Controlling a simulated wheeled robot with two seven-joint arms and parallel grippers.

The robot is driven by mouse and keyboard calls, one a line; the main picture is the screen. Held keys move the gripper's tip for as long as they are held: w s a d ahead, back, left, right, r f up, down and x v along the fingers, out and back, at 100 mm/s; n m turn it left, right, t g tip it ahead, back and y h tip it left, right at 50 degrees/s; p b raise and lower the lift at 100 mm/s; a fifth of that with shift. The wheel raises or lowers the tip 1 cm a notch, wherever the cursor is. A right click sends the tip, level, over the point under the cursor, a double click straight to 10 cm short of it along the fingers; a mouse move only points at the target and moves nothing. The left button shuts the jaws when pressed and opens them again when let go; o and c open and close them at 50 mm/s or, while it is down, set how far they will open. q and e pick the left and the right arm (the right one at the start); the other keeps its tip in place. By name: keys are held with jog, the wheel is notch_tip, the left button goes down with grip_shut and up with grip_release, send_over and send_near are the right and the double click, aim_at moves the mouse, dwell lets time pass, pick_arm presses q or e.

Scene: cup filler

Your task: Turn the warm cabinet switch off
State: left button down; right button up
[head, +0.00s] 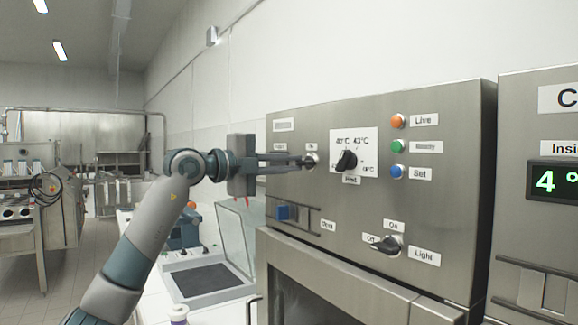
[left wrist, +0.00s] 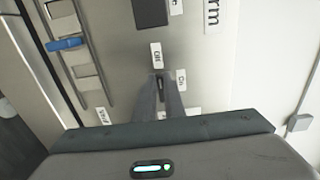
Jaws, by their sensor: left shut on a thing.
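The warm cabinet (head: 450,190) is a steel unit with a front control panel at the right of the head view. Its switch (head: 314,159) is a small knob at the panel's upper left, partly hidden by my fingers. My left gripper (head: 304,162) reaches in from the left and is shut on this switch. In the left wrist view, the gripper fingers (left wrist: 161,86) close around the dark switch, with an Off label (left wrist: 156,56) and an On label (left wrist: 181,80) close by. The switch's exact setting is hard to read. My right gripper is not in view.
Beside the switch are a black temperature dial (head: 347,160) and orange, green and blue lamps (head: 397,146). A bench device with a clear lid (head: 236,238) stands below my left arm.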

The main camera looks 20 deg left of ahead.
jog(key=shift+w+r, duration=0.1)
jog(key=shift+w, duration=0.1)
pick_arm(q)
jog(key=c, duration=1.8)
grip_release()
jog(key=shift+c, duration=0.2)
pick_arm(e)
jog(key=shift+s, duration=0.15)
